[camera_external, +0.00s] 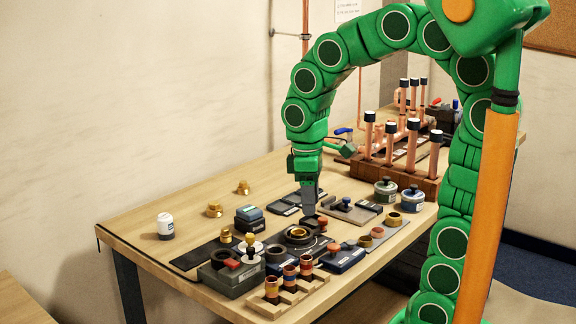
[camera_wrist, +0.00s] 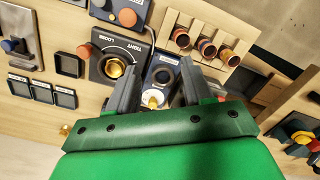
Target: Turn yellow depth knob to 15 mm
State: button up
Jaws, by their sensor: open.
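The yellow knob (camera_wrist: 152,99) shows in the wrist view on a white round dial between my finger bases, on a dark block (camera_wrist: 160,70) with a round hole. The dial's marks are too small to read. My gripper (camera_wrist: 164,56) is open and empty, with its fingers spread on either side of the block. In the external view my gripper (camera_external: 309,208) points down above the bench, behind and right of the knob, apart from it.
A black TIGHT/LOOSE dial (camera_wrist: 115,66) with a brass centre lies beside the block. A wooden rack (camera_wrist: 200,40) holds several copper fittings. Upright copper pipes (camera_external: 391,140) stand at the back right.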

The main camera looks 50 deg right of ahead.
aim_at(250, 234)
jog(key=w+a+f+n, duration=0.1)
jog(key=w, duration=0.4)
jog(key=w+a+f+n, duration=0.1)
jog(key=w+n, duration=0.1)
jog(key=w, duration=0.3)
jog(key=w+a+f+n, duration=0.1)
jog(key=w+f+n, duration=0.1)
jog(key=w, duration=0.3)
jog(key=shift+w+a+t, duration=0.2)
jog(key=shift+a+t, duration=0.2)
jog(key=shift+f, duration=3.95)
jog(key=shift+c, duration=0.5)
grip_shut()
